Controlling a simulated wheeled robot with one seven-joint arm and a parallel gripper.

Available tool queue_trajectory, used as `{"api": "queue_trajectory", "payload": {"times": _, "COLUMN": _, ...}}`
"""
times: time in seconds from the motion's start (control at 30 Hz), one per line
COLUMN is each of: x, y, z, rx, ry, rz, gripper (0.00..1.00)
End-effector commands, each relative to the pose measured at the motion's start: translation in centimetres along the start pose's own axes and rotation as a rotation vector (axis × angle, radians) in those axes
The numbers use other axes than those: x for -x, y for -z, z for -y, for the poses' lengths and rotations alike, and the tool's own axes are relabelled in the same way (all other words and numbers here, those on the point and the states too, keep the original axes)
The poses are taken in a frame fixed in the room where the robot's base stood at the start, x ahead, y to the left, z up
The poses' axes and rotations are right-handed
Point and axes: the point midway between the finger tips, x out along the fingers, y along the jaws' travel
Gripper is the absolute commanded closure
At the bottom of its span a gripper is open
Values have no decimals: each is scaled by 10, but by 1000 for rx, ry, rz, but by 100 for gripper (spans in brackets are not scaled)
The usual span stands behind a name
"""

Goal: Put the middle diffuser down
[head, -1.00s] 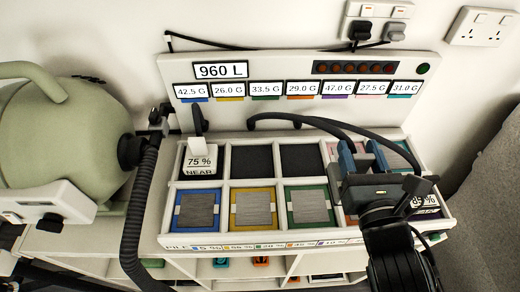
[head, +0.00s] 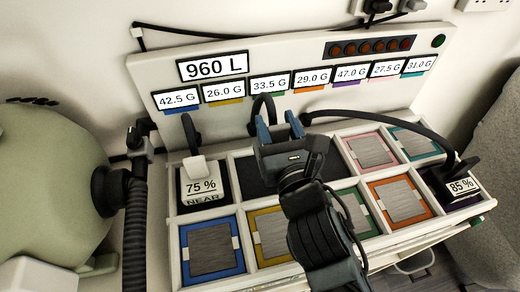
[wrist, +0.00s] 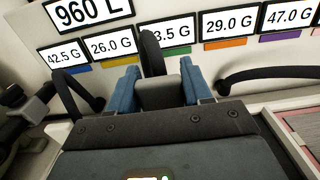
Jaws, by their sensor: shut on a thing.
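My gripper (head: 281,130) hangs above the back row of the rack (head: 168,225), over its two dark cells (head: 245,178). In the wrist view its blue fingers are shut on the grey grip block of the middle diffuser (wrist: 160,93), with a black hose arch rising behind it. The hose arch of the middle diffuser (head: 262,103) also shows in the head view. My gripper hides the diffuser's body, so I cannot tell whether it touches a cell floor.
The "75 % NEAR" diffuser (head: 202,187) stands at the back left cell. The "85 %" diffuser (head: 461,186) stands at the front right, its black hose crossing the back right. Several coloured pads, including the blue one (head: 212,247), fill other cells. A label panel (head: 300,60) rises close behind.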

Motion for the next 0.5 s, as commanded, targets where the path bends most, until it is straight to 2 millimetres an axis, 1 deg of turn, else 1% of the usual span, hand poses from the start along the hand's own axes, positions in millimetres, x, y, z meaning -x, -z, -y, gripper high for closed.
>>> {"api": "queue_trajectory", "payload": {"times": 0.03, "x": -4, "y": 9, "z": -8, "rx": 1, "ry": 0, "rz": 3, "gripper": 100}}
{"api": "queue_trajectory", "payload": {"times": 0.1, "x": -8, "y": 14, "z": -17, "rx": 0, "ry": -1, "rz": 2, "gripper": 100}}
{"api": "queue_trajectory", "payload": {"times": 0.2, "x": -11, "y": 16, "z": -24, "rx": 1, "ry": 0, "rz": 3, "gripper": 100}}
{"api": "queue_trajectory", "payload": {"times": 0.37, "x": -12, "y": 23, "z": -27, "rx": 1, "ry": 1, "rz": 1, "gripper": 100}}
{"api": "queue_trajectory", "payload": {"times": 0.5, "x": -12, "y": 44, "z": -27, "rx": 2, "ry": 1, "rz": 0, "gripper": 100}}
